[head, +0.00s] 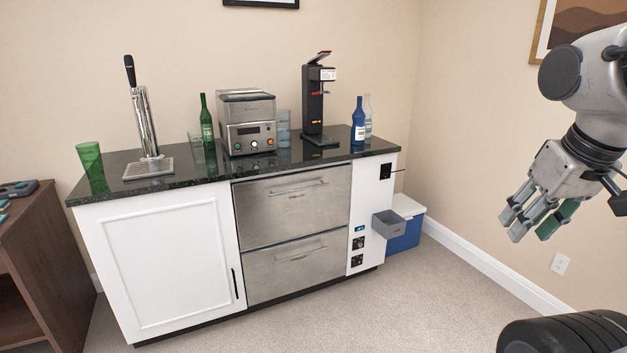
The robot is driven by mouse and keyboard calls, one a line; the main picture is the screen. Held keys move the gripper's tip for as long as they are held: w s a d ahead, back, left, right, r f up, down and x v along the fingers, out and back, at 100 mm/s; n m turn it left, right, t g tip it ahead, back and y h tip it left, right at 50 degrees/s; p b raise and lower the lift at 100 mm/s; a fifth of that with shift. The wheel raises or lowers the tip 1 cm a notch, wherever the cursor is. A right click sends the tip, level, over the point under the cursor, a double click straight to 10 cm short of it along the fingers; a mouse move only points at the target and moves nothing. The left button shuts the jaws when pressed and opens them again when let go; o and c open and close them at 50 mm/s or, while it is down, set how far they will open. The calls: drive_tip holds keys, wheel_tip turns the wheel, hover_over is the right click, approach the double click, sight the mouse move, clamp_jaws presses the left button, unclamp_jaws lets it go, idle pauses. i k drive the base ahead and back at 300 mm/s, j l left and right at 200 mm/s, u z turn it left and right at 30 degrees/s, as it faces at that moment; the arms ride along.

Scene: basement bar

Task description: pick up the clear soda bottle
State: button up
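A clear, pale bottle (368,114) stands upright near the right back end of the dark countertop. It is partly hidden behind a blue bottle with a white label (358,128). My gripper (536,216) hangs at the right of the head view, in front of the bare wall, well apart from the counter and the bottles. Its fingers point down and to the left. A dark green piece shows at the fingers; I cannot tell whether it is a finger pad or a separate thing. I cannot tell how far the fingers are apart.
The dark countertop (110,186) also holds a beer tap (146,125), green glass (91,160), green bottle (206,122), metal machine (248,124), bluish glass (283,128) and black dispenser (314,100). A grey bin (389,224) juts from the cabinet's right side above a blue cooler (405,236). Carpet in front is clear.

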sight(366, 107)
drive_tip(key=i+z, duration=0.15)
drive_tip(key=i, duration=0.6)
drive_tip(key=i+j+z, duration=0.1)
drive_tip(key=i+j, duration=0.15)
drive_tip(key=i, duration=0.55)
drive_tip(key=i+l+u, duration=0.2)
drive_tip(key=i+l, duration=0.35)
drive_tip(key=i, duration=0.3)
drive_tip(key=i+l+u, duration=0.2)
drive_tip(key=i+l, duration=0.45)
drive_tip(key=i, duration=0.15)
